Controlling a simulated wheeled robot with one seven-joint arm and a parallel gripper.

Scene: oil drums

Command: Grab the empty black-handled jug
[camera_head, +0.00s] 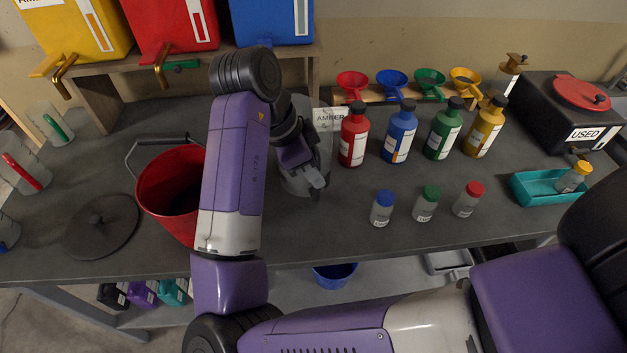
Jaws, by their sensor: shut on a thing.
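A clear grey jug (321,158) stands on the dark bench near the middle, behind my gripper. My gripper (313,184) is at its near side and shut on it, at the handle side. The gripper covers most of the handle, so its colour is hard to make out. I see no liquid in the jug, but the arm hides part of it.
Red-handled (22,174) and green-handled (50,124) jugs stand at far left. A red bucket (165,185) and dark lid (101,227) are left of my arm. Coloured bottles (398,135) and small jars (425,205) stand to the right. An AMBER card (328,118) is behind the jug.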

